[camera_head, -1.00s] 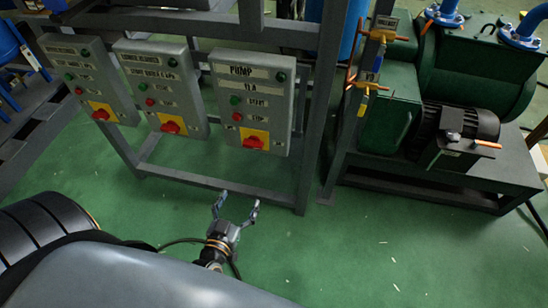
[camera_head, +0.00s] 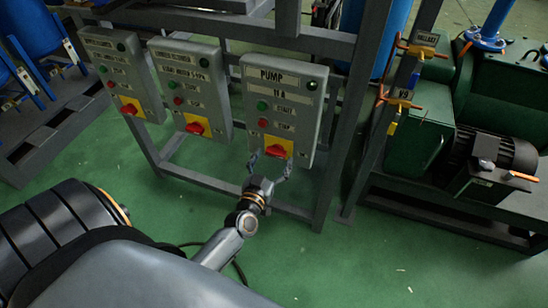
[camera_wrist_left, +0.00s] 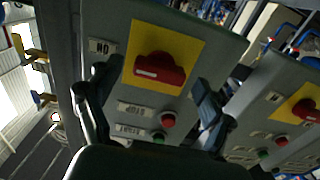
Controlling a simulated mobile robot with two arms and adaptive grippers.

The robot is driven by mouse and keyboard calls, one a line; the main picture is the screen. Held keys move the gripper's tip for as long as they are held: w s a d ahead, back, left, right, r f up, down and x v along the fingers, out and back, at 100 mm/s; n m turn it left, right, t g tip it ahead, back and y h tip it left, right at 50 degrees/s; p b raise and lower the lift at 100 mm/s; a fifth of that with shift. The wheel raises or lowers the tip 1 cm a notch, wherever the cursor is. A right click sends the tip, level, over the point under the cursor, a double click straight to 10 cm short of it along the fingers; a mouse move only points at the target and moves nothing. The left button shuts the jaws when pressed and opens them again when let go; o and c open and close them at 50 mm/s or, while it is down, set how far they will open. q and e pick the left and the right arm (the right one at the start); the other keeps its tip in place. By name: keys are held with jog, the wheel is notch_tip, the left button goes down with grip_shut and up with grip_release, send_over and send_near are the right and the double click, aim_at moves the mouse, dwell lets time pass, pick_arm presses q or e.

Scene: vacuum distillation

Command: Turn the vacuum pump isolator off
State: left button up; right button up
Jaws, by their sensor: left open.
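The pump control box (camera_head: 300,88) is grey, labelled PUMP, and hangs on the metal frame. Its isolator is a red rotary knob (camera_head: 275,151) on a yellow plate (camera_head: 287,144) at the bottom of the box. In the left wrist view the red knob (camera_wrist_left: 159,69) sits ahead, between and beyond the fingers, on its yellow plate (camera_wrist_left: 190,38). An ON label (camera_wrist_left: 103,46) is beside the plate. My left gripper (camera_head: 269,164) is open just below the knob, with nothing between its fingers. I cannot tell whether a fingertip touches the box. My right gripper is not in view.
Two similar grey boxes (camera_head: 190,85) (camera_head: 122,70) with red knobs hang to the left. Right of the frame post are orange-handled valves (camera_head: 402,97) and a green pump with a black motor (camera_head: 492,151). The green floor (camera_head: 340,265) in front is clear.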

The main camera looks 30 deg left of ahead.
pick_arm(q)
jog(key=shift+w+a, duration=0.1)
jog(key=shift+w, duration=0.4)
jog(key=c, duration=1.1)
jog(key=shift+c, duration=0.2)
